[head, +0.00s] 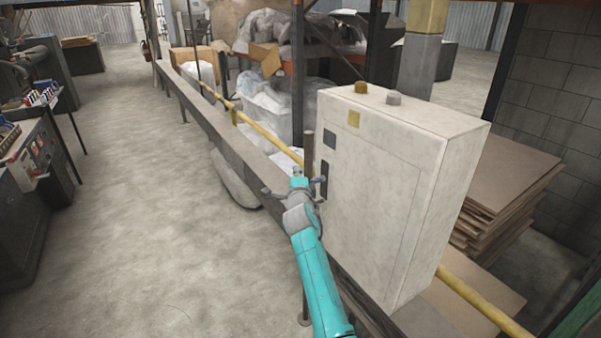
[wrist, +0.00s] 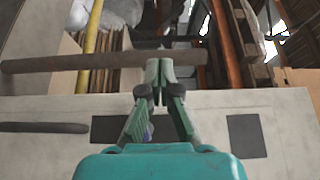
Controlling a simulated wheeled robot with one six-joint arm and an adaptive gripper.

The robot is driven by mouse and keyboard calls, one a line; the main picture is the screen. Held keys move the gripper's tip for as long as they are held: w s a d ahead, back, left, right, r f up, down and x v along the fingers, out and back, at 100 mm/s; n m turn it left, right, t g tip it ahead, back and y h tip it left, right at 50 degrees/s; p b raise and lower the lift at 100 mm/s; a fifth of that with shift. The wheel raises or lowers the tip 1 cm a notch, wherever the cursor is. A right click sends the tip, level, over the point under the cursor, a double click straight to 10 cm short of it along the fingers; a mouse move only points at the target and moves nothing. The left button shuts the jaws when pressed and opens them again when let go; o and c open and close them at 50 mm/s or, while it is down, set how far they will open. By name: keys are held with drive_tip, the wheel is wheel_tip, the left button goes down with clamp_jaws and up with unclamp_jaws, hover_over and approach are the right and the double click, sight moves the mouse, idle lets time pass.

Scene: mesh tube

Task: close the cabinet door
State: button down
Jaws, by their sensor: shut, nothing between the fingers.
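The cabinet (head: 400,165) is a tall off-white box with a thin panel outline on its broad face. I cannot tell how far its door stands open. In the wrist view its pale face (wrist: 285,130) fills the lower part, with dark patches on it. A brown bar (head: 309,150) stands upright by the cabinet's left edge; a brown bar also crosses the wrist view (wrist: 80,62). My gripper (head: 297,172) is shut and empty, left of the cabinet. In the wrist view its fingertips (wrist: 159,68) overlap the brown bar; I cannot tell whether they touch it.
A long rail (head: 225,135) runs back from the cabinet, with a yellow pipe (head: 262,129) beside it. Stacked boards (head: 505,190) lie right of the cabinet. A cluttered workbench (head: 30,160) stands at the left. The concrete floor (head: 140,220) between is clear.

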drive_tip(key=s+a, duration=0.4)
drive_tip(key=a, duration=0.3)
drive_tip(key=s+d+f+n+g, duration=0.1)
drive_tip(key=s+d+f+n, duration=0.1)
drive_tip(key=s+d+f, duration=0.5)
drive_tip(key=s+d+f+n, duration=0.3)
drive_tip(key=s+f, duration=0.7)
drive_tip(key=f, duration=0.1)
drive_tip(key=s+d+f+n+g, duration=0.1)
drive_tip(key=s+d+f+n, duration=0.1)
drive_tip(key=s+d+f, duration=0.5)
drive_tip(key=s+d+f+n, duration=0.1)
drive_tip(key=s+d+n, duration=0.15)
drive_tip(key=s, duration=0.85)
drive_tip(key=s+d+f+n, duration=0.1)
drive_tip(key=s+d+n, duration=0.15)
drive_tip(key=s, duration=0.85)
drive_tip(key=s+d+f+n, duration=0.15)
drive_tip(key=s+d, duration=0.25)
drive_tip(key=s, duration=0.6)
drive_tip(key=s+d+r+n, duration=0.1)
drive_tip(key=s+r, duration=0.5)
drive_tip(key=s, duration=0.3)
drive_tip(key=s+d+r+n+g+h, duration=0.1)
drive_tip(key=s+d+r+n, duration=0.1)
drive_tip(key=s+r, duration=0.5)
drive_tip(key=shift+s+h, duration=0.3)
drive_tip(key=shift+s, duration=0.75)
drive_tip(key=shift+d+r+n, duration=0.1)
drive_tip(key=shift+n, duration=0.15)
